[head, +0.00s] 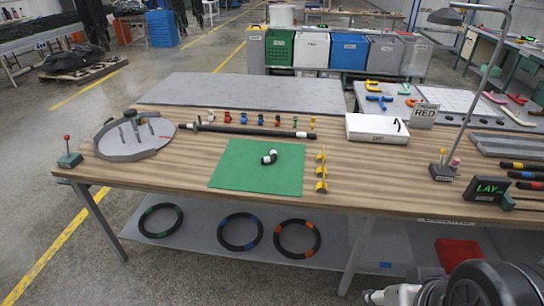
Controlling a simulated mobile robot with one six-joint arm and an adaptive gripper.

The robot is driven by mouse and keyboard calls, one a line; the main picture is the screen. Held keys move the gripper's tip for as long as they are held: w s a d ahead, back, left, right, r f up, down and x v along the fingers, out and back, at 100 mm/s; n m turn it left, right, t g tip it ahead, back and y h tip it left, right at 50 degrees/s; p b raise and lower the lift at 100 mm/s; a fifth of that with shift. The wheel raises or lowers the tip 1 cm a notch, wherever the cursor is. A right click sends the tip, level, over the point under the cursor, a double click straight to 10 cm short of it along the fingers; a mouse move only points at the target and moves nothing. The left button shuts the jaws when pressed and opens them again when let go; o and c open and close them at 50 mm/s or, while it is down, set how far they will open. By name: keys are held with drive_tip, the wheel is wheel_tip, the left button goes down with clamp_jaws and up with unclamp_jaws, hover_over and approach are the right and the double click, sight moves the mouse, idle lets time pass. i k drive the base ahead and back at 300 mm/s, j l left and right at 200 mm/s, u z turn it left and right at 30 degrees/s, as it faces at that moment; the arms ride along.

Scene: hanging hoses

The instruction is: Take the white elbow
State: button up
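A small curved elbow (269,157) lies on the green mat (235,178) in the middle of the wooden table. It looks mostly black with white on it, and it is too small to make out its bands exactly. I see no all-white elbow. Parts of my own arm show at the bottom right corner, in front of the table. My gripper's fingers cannot be made out there. Nothing of mine is near the mat.
A dark rod (250,131) lies behind the mat, with several small coloured fittings beyond it. A yellow stand (321,171) is right of the mat. A white box (377,129), a lamp (443,170) and a round grey tray (112,155) are on the table.

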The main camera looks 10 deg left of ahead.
sight(266, 160)
drive_tip(key=i+j, duration=1.15)
drive_tip(key=i, duration=0.25)
drive_tip(key=i+j, duration=0.3)
drive_tip(key=i, duration=0.2)
